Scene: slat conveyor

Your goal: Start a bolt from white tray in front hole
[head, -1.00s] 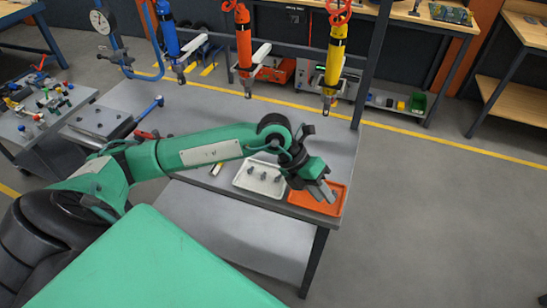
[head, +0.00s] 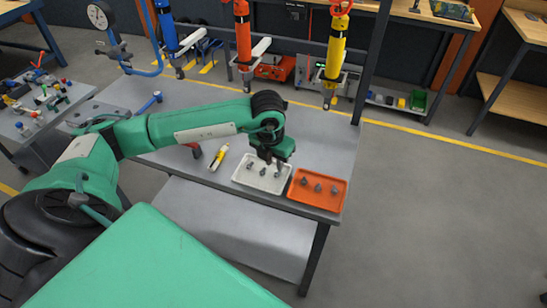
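The white tray (head: 241,181) lies on the grey workbench with several small dark bolts (head: 262,172) in it. My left gripper (head: 270,161) points down over the back edge of the white tray, close to the bolts. Its fingers are small and dark, and I cannot tell whether they are open or hold anything. An orange tray (head: 335,204) with several dark bolts (head: 318,187) sits just right of the white tray. The plate with the front hole cannot be made out clearly; a grey block (head: 100,112) lies at the bench's left end. My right gripper is not in view.
Blue, orange (head: 243,35) and yellow (head: 337,45) hanging tools are suspended over the back of the bench. A yellow-and-white marker-like object (head: 218,158) and a red-handled tool (head: 194,149) lie left of the white tray. The bench behind the trays is clear.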

